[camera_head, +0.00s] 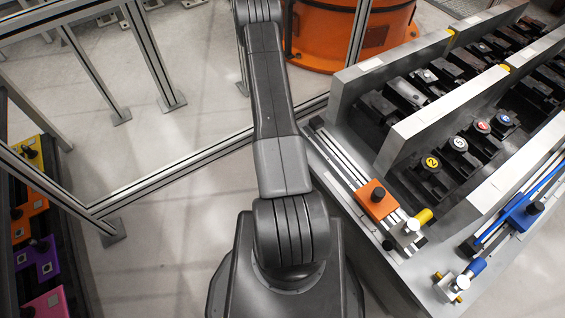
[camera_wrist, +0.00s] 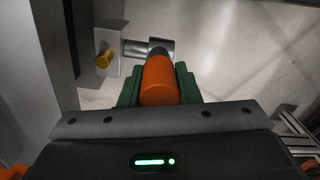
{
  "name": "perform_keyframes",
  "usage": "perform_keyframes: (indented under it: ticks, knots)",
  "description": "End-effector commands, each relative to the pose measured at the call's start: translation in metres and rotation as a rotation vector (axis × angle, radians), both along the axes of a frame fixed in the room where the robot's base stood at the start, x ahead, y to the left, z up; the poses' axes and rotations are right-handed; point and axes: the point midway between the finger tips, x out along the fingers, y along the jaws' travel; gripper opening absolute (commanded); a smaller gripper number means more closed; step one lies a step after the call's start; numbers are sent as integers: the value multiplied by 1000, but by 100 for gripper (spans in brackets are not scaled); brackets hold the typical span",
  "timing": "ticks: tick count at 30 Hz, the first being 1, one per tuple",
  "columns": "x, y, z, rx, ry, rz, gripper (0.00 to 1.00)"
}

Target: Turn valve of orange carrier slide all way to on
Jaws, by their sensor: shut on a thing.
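In the wrist view, an orange valve handle (camera_wrist: 158,82) with a dark collar stands between the green fingers of my gripper (camera_wrist: 159,80). My gripper is shut on this handle. The handle lies lengthwise in the picture, square to the pipe. In the head view, my arm runs up past the top edge and my gripper is out of sight. An orange carrier slide (camera_head: 376,200) sits on a rail at right, beside a yellow-handled valve (camera_head: 410,235).
A blue slide (camera_head: 522,212) and a blue-handled valve (camera_head: 463,278) are at lower right. Grey walls divide rows of dark numbered parts (camera_head: 458,145). Metal frame posts (camera_head: 145,50) stand at left, and an orange round base (camera_head: 330,35) stands behind. A grey upright fills the wrist view's left side.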

Motion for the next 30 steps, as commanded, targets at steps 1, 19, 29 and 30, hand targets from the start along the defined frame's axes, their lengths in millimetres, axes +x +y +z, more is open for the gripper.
perform_keyframes:
  ticks: [1, 19, 29, 30]
  knots:
    - [-1, 0, -1, -2, 3, 0, 0]
    - [0, 0, -1, 0, 1, 0, 52]
    - [1, 0, 28, 0, 0, 0, 52]
    - [1, 0, 36, 0, 0, 1, 52]
